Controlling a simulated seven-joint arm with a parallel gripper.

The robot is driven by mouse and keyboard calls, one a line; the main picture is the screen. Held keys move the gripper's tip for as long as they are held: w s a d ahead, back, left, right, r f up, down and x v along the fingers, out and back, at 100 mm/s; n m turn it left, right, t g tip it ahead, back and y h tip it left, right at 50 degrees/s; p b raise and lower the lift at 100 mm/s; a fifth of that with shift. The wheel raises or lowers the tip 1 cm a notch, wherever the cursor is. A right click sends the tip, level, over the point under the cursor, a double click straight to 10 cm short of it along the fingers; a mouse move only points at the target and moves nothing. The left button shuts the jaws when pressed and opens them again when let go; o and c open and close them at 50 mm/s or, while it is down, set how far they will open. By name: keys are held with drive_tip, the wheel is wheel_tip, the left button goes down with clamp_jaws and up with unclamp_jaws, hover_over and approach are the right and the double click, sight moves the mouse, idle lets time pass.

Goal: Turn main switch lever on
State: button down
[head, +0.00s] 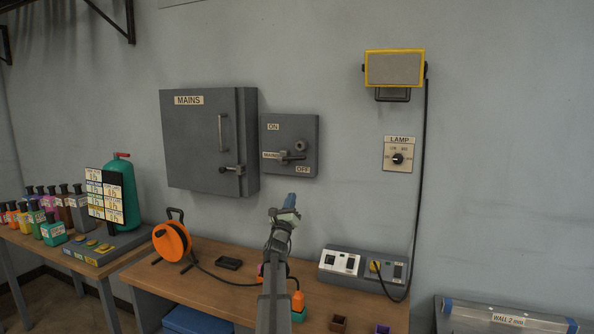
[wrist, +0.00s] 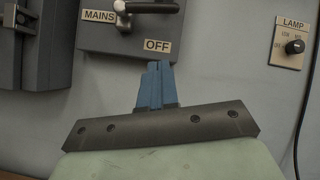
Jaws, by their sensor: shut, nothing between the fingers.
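The main switch is a grey box (head: 270,134) on the wall, with an ON label at its top, MAINS at its left and OFF at its lower right. Its dark lever (head: 294,157) lies about level, reaching right from its pivot, just above the OFF label. In the wrist view the lever (wrist: 152,8) shows at the top edge, and the upper part of the box is cut off. My gripper (head: 291,198) is shut and empty, below the box in the picture. Its blue fingers (wrist: 155,80) point up towards the OFF label, apart from the lever.
A grey MAINS cabinet (head: 203,143) with a protruding handle stands left of the switch box. A LAMP knob plate (head: 398,155) and a hanging cable are to the right. The workbench (head: 218,285) below carries an orange cable reel (head: 171,242) and a socket box (head: 365,268).

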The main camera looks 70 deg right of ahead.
sight(292, 158)
drive_tip(key=w+d+r+m, duration=0.1)
drive_tip(key=d+r+m, duration=0.1)
drive_tip(key=d+r, duration=0.7)
drive_tip(key=shift+r, duration=0.25)
idle(0.4)
idle(0.4)
